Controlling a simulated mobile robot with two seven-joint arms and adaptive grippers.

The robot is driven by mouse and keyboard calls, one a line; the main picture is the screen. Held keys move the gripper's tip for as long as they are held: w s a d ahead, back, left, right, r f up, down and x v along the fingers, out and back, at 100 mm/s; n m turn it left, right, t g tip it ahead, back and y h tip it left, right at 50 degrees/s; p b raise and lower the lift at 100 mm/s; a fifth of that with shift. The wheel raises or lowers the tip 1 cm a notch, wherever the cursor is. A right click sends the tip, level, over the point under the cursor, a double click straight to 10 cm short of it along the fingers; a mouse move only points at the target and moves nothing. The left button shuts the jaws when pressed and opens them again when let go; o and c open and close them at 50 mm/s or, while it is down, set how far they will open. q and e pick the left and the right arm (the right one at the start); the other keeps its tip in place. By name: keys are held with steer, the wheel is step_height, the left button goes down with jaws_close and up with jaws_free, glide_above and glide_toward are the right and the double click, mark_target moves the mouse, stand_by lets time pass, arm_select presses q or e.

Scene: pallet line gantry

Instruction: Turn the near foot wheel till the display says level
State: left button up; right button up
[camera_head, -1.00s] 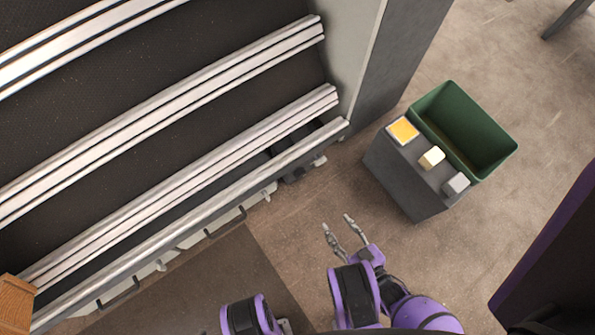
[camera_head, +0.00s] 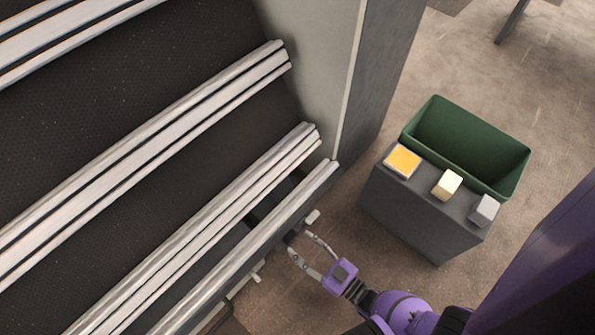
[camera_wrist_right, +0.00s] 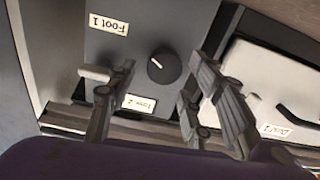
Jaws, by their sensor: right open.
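In the right wrist view a dark round foot wheel (camera_wrist_right: 164,66) with a white pointer mark sits on a grey panel (camera_wrist_right: 150,20). An upside-down label above it reads Foot 1. A small lit display (camera_wrist_right: 138,103) below the wheel appears upside down and seems to read "Low 2". My right gripper (camera_wrist_right: 162,64) is open, its fingers on either side of the wheel; I cannot tell whether they touch it. In the head view my right gripper (camera_head: 300,243) is at the end of the near rail, where the wheel is hidden. My left gripper is not in view.
Metal rails (camera_head: 240,255) over a dark bed fill the left. A grey pillar (camera_head: 375,90) stands beyond their end. On the right are a grey stand (camera_head: 420,215) with yellow, cream and grey blocks and a green bin (camera_head: 515,165). A white drawer front (camera_wrist_right: 265,85) adjoins the panel.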

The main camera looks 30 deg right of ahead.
steer(key=shift+x, duration=1.35)
steer(key=c, duration=1.1)
steer(key=shift+o, duration=0.2)
steer(key=shift+d, duration=0.1)
